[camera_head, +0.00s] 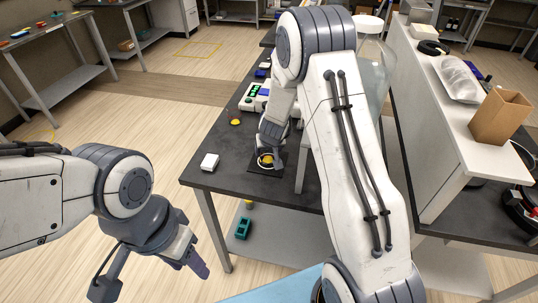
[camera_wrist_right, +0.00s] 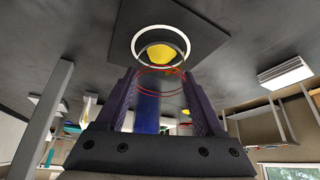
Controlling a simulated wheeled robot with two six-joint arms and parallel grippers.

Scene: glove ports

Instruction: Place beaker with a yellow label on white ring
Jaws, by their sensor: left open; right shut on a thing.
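The white ring (camera_wrist_right: 137,50) lies on a dark square mat on the black bench; it also shows in the head view (camera_head: 259,163). A round yellow patch (camera_wrist_right: 160,53) shows inside the ring outline. My right gripper (camera_wrist_right: 160,80) is shut on a clear beaker (camera_wrist_right: 160,72) with thin red lines, over the ring area. Whether the beaker touches the mat, and its label, cannot be made out. In the head view my right gripper (camera_head: 268,152) is partly hidden by its wrist. My left gripper (camera_head: 190,260) is open and empty, off the bench at lower left.
A small amber-topped item (camera_head: 235,117) and a white block (camera_head: 209,161) stand on the black bench (camera_head: 222,178). A device with green parts (camera_head: 257,92) is behind. A large clear vessel (camera_head: 372,65) and a white raised shelf (camera_head: 440,110) stand to the right.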

